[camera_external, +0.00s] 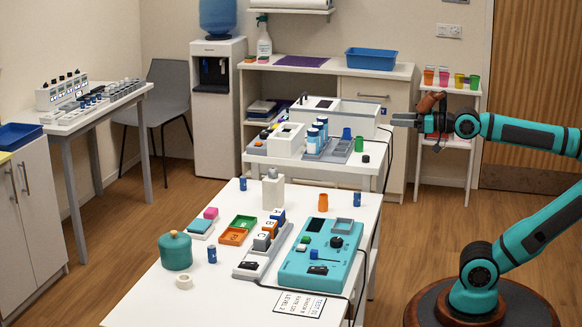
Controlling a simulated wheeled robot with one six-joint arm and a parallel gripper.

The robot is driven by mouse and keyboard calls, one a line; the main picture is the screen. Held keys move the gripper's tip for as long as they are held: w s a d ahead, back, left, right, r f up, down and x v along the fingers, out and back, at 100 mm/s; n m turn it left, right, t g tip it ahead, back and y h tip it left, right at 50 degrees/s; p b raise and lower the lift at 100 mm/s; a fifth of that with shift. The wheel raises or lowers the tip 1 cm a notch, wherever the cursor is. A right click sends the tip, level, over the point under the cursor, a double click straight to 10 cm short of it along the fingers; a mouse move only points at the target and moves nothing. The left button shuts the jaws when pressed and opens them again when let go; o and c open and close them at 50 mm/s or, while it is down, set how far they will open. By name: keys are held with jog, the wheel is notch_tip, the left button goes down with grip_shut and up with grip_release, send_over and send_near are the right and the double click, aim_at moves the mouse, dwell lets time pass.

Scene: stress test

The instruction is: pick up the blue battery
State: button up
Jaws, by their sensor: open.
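Several small blue cylinders that look like batteries stand upright on the white front table (150,300). One blue battery (243,184) is at the back left edge, one (212,254) is beside the teal pot, and one (357,199) is near the back right corner. I cannot tell which one the task names. My gripper (394,119) is at the upper right, pointing left, open and apparently empty. It is well above and behind the front table, apart from all the batteries.
A teal test panel (290,270), a grey block rack (247,264), a teal pot (175,251), an orange cup (323,202) and a beige bottle (273,190) share the front table. A second table behind holds a white machine (345,117) and blue-capped vials (313,141). The front table's left front is bare.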

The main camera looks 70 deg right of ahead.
jog(key=shift+c, duration=0.3)
jog(key=n+g, duration=0.6)
jog(key=g, duration=1.1)
send_over(358, 192)
notch_tip(358, 192, down, 11)
jog(key=shift+n, duration=0.3)
jog(key=f, duration=1.1)
jog(key=shift+w+d+f, duration=0.1)
jog(key=shift+w+f, duration=0.2)
jog(key=shift+w, duration=0.05)
jog(key=shift+s+f, duration=0.15)
jog(key=shift+f, duration=1.25)
jog(key=shift+s+f, duration=0.15)
jog(key=shift+f, duration=1.25)
grip_shut()
jog(key=shift+r, duration=0.15)
